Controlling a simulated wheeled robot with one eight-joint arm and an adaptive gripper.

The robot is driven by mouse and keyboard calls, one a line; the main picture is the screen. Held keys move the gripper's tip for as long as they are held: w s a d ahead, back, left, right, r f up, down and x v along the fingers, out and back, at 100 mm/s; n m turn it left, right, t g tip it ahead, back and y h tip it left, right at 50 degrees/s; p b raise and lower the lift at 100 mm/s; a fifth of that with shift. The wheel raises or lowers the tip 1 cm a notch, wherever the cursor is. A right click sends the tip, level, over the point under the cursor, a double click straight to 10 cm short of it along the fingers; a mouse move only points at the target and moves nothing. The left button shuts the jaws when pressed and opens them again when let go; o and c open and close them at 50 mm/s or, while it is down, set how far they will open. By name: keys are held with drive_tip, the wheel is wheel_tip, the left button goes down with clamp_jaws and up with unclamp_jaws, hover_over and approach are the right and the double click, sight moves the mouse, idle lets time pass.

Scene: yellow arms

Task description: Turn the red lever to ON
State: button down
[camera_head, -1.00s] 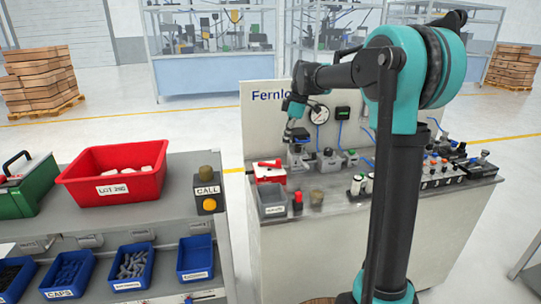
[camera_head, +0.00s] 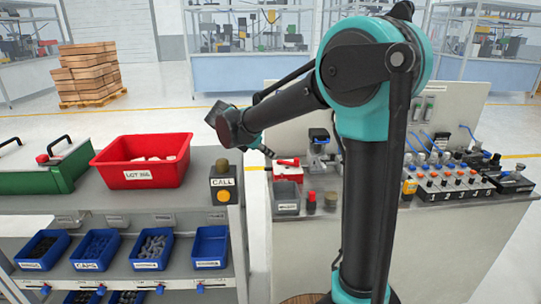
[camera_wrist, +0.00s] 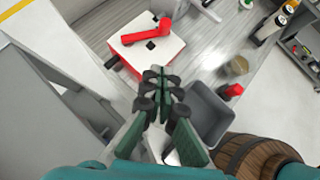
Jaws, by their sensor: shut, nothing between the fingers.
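The red lever (camera_wrist: 146,37) lies across a box with a white top and red sides (camera_wrist: 140,52) in the wrist view. Its handle points left from a pivot at the right; ON and OFF marks cannot be read. In the head view the lever (camera_head: 287,162) and its box (camera_head: 287,173) sit at the left end of the far bench. My gripper (camera_wrist: 160,76) is shut and empty. In the wrist view its tips show just below the box, apart from the lever. In the head view its tip (camera_head: 268,153) is beside the lever's left, partly hard to make out.
A grey bin (camera_wrist: 219,106) stands near the lever box, with a red button (camera_wrist: 233,90) and a brown knob (camera_wrist: 239,65) beside it. At left is a shelf with a CALL box (camera_head: 223,183) and a red LOT bin (camera_head: 143,177). A gap separates shelf and bench.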

sight(295, 159)
drive_tip(key=x, duration=0.8)
drive_tip(key=shift+w+d, duration=0.1)
drive_tip(key=shift+d, duration=0.05)
drive_tip(key=shift+w+d, duration=0.3)
drive_tip(key=shift+d, duration=0.2)
drive_tip(key=shift+w+d, duration=0.35)
drive_tip(key=shift+d, duration=0.15)
drive_tip(key=shift+w+d, duration=0.35)
drive_tip(key=shift+d, duration=0.1)
drive_tip(key=shift+w+d+r+n+t+y, duration=0.1)
drive_tip(key=shift+w+d+n+t+y, duration=0.15)
drive_tip(key=shift+d+n+t, duration=0.35)
drive_tip(key=shift+n+y, duration=0.25)
drive_tip(key=shift+n, duration=0.15)
drive_tip(key=shift+w+d+n+t+y, duration=0.25)
drive_tip(key=shift+n+t+y, duration=0.1)
drive_tip(key=shift+n, duration=0.25)
drive_tip(key=shift+w+d+n+t+y, duration=0.25)
drive_tip(key=shift+n+y, duration=0.1)
drive_tip(key=shift+n, duration=0.25)
drive_tip(key=shift+w+d, duration=0.2)
drive_tip(key=shift+w, duration=0.15)
